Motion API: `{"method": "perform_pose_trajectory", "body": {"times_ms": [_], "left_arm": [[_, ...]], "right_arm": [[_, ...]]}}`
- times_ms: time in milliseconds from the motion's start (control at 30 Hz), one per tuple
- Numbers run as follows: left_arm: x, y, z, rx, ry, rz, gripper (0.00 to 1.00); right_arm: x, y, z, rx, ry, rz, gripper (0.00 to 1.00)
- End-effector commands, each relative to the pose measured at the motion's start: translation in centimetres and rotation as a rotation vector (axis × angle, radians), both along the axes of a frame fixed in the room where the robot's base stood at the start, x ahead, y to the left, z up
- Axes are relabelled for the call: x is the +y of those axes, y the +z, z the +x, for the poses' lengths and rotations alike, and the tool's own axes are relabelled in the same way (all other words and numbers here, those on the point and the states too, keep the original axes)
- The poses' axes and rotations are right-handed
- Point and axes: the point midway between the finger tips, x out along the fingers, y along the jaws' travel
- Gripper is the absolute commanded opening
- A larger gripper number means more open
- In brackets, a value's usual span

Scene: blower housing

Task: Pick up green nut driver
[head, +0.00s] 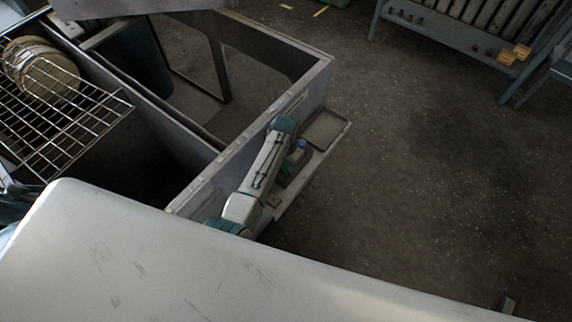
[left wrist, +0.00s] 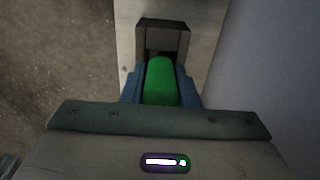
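The green nut driver (left wrist: 160,82) shows in the left wrist view as a rounded green handle. Its far end is by a dark block-shaped holder (left wrist: 163,28), and its shaft is hidden. My left gripper (left wrist: 161,88) has its blue fingers on both sides of the handle, with no clear gap, and looks shut on it. In the head view my left gripper (head: 299,150) is low over the ledge on the outer side of the grey housing, and my own arm hides most of the tool.
The ledge has a shallow tray (head: 325,130) at its far end. The open grey housing (head: 318,82) stands left of it, with a wire rack (head: 60,120) holding round discs (head: 42,68). A grey bench (head: 440,25) is at the back right. The floor between is clear.

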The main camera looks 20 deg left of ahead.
Motion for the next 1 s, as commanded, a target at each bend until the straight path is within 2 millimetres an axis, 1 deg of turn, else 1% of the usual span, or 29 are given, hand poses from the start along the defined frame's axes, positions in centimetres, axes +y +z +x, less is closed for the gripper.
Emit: {"method": "perform_pose_trajectory", "body": {"times_ms": [233, 333, 467, 600, 733, 833, 1000], "left_arm": [[0.0, 0.1, 0.0, -0.001, 0.000, 0.000, 0.00], [0.0, 0.8, 0.1, -0.003, 0.000, -0.001, 0.00], [-0.1, 2.8, 0.1, -0.005, 0.001, -0.002, 0.00], [-0.1, 5.7, 0.1, -0.006, 0.000, -0.002, 0.00], [0.0, 8.1, 0.1, -0.005, 0.000, -0.001, 0.00], [0.0, 9.3, 0.1, -0.003, 0.000, 0.000, 0.00], [0.0, 10.1, 0.0, -0.001, 0.000, 0.000, 0.00]], "right_arm": [[0.2, 0.0, 0.0, 0.001, -0.001, 0.002, 0.36], [0.3, -0.1, 0.0, 0.001, -0.001, 0.003, 0.36], [0.5, -0.4, 0.0, 0.000, -0.001, 0.005, 0.36], [0.5, -0.8, 0.0, 0.000, -0.001, 0.006, 0.36], [0.5, -1.1, 0.0, 0.000, -0.001, 0.005, 0.36], [0.5, -1.2, 0.0, 0.000, -0.001, 0.005, 0.36], [0.5, -1.3, 0.1, -0.001, -0.001, 0.005, 0.36]]}}
